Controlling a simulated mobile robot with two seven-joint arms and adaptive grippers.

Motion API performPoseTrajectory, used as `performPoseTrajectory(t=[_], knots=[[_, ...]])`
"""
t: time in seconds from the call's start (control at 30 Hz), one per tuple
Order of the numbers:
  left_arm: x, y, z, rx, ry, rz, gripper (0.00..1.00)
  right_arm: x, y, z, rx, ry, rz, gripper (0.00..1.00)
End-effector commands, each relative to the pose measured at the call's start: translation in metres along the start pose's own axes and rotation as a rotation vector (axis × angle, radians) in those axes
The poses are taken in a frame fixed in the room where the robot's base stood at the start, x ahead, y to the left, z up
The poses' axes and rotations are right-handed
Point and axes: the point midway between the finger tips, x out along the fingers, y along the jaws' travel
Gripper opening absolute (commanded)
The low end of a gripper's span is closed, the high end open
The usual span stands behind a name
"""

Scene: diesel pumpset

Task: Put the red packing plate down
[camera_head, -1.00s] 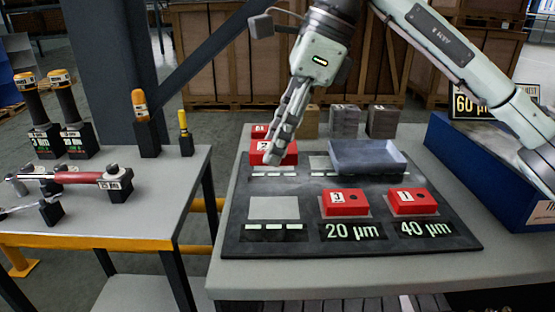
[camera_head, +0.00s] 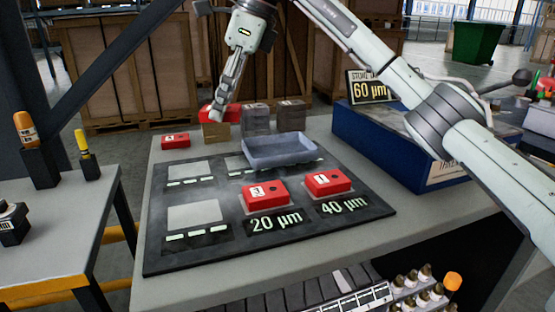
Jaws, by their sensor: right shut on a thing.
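My right gripper (camera_head: 210,114) is at the back of the bench, shut on a red packing plate (camera_head: 228,114). The plate appears just above a brown block (camera_head: 216,133); I cannot tell whether it touches it. Another red plate (camera_head: 176,141) lies on the bench at the back left, off the dark board (camera_head: 160,250). A third red plate (camera_head: 266,194) sits on the pad marked 20 µm, and a fourth (camera_head: 328,183) on the pad marked 40 µm. My left gripper is not in view.
A blue-grey tray (camera_head: 280,152) stands on the board's back right. Two bare pads, front left (camera_head: 194,214) and back left (camera_head: 198,170), are free. Grey blocks (camera_head: 256,119) stand behind. A blue bin (camera_head: 385,150) with a 60 µm sign (camera_head: 370,87) is at the right.

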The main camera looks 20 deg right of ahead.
Motion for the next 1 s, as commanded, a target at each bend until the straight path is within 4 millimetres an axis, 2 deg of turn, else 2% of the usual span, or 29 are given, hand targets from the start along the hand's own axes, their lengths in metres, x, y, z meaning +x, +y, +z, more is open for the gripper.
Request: performPoseTrajectory(t=[0.17, 0.6, 0.87, 1.0], knots=[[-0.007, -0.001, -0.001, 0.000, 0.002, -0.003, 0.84, -0.002, -0.023, -0.019, 0.044, -0.001, -0.012, 0.00], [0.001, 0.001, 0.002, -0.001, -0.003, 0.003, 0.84, 0.018, -0.072, -0.107, 0.045, 0.000, -0.012, 0.00], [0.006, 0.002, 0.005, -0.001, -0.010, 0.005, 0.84, 0.025, -0.082, -0.124, 0.040, -0.001, -0.012, 0.00], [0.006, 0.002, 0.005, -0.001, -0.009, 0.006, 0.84, 0.040, -0.081, -0.130, 0.040, 0.001, -0.011, 0.00]])
